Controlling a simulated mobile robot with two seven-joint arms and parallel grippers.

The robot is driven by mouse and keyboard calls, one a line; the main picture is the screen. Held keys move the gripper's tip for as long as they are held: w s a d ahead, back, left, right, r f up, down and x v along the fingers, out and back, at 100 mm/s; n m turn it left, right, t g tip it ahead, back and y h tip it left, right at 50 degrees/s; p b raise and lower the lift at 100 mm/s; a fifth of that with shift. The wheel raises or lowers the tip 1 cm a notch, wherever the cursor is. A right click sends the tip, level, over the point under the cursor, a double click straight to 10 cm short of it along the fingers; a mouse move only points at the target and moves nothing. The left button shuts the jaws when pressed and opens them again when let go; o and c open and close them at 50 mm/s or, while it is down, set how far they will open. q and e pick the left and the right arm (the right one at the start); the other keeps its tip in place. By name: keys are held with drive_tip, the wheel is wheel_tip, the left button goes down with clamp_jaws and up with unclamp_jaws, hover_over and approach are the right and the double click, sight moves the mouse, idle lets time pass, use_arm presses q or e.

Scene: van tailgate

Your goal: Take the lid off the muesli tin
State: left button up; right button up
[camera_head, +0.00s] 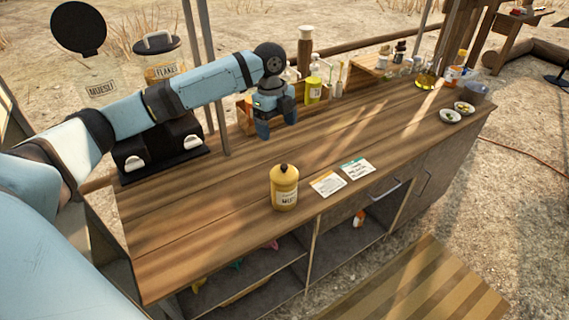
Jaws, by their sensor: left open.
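The muesli tin (286,194) is a yellow canister with a pale label that is too small to read fully. It stands upright on the wooden counter near its front edge. Its yellow lid (285,174) with a dark round knob sits on top. My left gripper (277,127) points down over the back part of the counter, behind the tin and apart from it. Its blue fingers are apart with nothing seen between them. My right gripper is not in view.
Two cards (356,169) lie right of the tin. A dispenser stand (160,150) with jars labelled muesli and flakes stands at the back left. Bottles (313,90) stand behind my gripper. Two small bowls (450,116) are at the right. The counter's middle is clear.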

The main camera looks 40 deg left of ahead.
sight(284, 166)
use_arm(q)
drive_tip(key=f, duration=0.2)
drive_tip(key=d+f, duration=0.1)
drive_tip(key=f, duration=0.5)
drive_tip(key=shift+s+d+p, duration=0.25)
drive_tip(key=shift+s+p, duration=0.05)
drive_tip(key=shift+s, duration=0.05)
drive_tip(key=f, duration=0.2)
drive_tip(key=d+f+p, duration=0.1)
drive_tip(key=f, duration=0.2)
drive_tip(key=shift+d, duration=0.1)
drive_tip(key=shift+c, duration=0.2)
